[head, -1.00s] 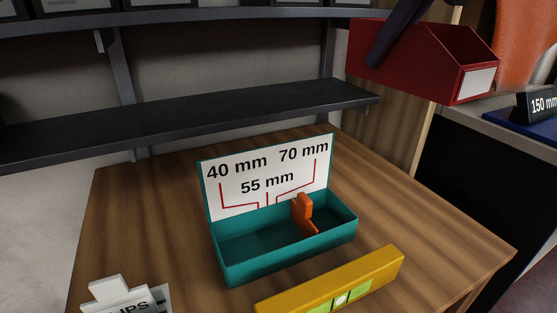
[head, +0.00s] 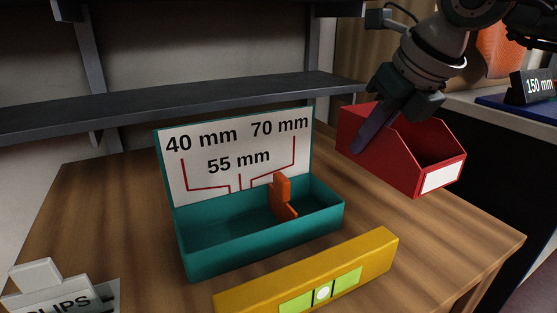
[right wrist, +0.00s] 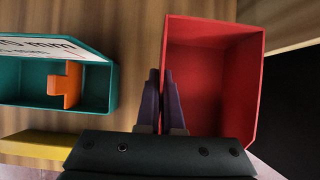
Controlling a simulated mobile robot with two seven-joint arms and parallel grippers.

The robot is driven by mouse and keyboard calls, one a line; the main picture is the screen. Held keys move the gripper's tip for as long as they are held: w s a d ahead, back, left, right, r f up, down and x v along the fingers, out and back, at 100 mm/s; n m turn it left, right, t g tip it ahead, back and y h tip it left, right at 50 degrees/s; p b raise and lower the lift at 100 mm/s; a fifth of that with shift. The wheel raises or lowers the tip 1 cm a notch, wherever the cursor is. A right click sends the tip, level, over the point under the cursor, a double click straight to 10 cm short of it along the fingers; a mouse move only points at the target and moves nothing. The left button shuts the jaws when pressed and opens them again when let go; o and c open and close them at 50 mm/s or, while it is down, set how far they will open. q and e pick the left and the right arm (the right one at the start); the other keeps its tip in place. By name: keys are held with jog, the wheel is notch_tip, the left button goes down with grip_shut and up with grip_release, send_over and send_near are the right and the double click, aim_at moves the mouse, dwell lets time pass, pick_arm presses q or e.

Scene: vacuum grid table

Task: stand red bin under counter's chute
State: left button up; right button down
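The red bin (head: 400,150) is upright above the right back part of the wooden table in the head view, with a white label (head: 443,176) on its low front. My right gripper (head: 375,128) is shut on the bin's left wall. In the right wrist view the two dark fingers (right wrist: 161,100) straddle the wall of the empty red bin (right wrist: 215,70). I cannot tell whether the bin's base touches the table. My left gripper is not in view. No chute can be made out in either view.
A teal box (head: 260,235) with an orange divider (head: 281,196) stands left of the bin, a yellow level (head: 305,275) in front of it. A dark shelf (head: 180,108) runs behind. A dark counter (head: 500,140) with a blue mat and "150 mm" sign (head: 533,86) is at right.

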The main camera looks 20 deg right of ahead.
aim_at(363, 167)
notch_tip(363, 167, down, 5)
jog(key=shift+r+b, duration=0.1)
jog(key=shift+b, duration=0.6)
jog(key=shift+f, duration=0.25)
jog(key=c, duration=1.1)
grip_release()
jog(key=shift+r, duration=0.1)
